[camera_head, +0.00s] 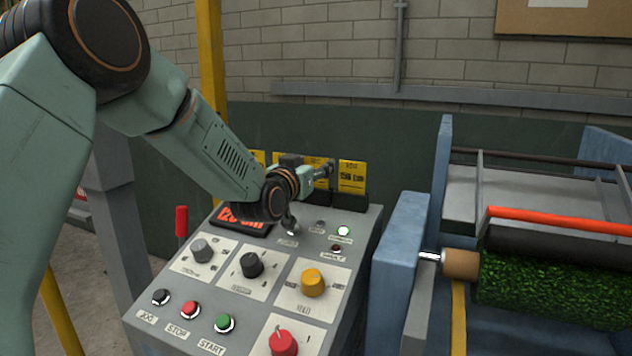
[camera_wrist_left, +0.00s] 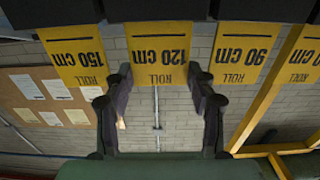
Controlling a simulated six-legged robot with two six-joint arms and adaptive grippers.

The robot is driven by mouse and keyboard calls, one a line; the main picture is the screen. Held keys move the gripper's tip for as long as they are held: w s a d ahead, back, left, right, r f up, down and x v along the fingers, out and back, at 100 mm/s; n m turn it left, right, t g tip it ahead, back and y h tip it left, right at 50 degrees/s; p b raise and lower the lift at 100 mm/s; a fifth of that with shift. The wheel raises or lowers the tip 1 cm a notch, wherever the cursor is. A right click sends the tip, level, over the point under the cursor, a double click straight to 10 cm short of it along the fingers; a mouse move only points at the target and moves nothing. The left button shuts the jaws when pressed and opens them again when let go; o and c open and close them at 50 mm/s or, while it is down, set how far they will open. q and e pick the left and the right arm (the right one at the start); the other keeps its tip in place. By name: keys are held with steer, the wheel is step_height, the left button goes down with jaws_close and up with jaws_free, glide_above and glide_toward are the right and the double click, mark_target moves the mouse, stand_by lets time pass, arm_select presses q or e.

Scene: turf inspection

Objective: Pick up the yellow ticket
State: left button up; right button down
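In the head view, the rightmost ticket (camera_head: 352,178) is clear and others are partly hidden by my arm. Contact cannot be told. My right gripper is not in view.
The grey console (camera_head: 365,235) below my left arm carries knobs, buttons and an orange display (camera_head: 240,217) that seems to read 120 cm. A blue-framed turf roller machine (camera_head: 400,250) stands close at the right. A yellow post (camera_head: 211,60) rises behind my arm.

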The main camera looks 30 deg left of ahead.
arm_select(q)
steer(key=shift+c, duration=0.7)
steer(key=shift+d, duration=0.1)
steer(key=shift+c, duration=0.4)
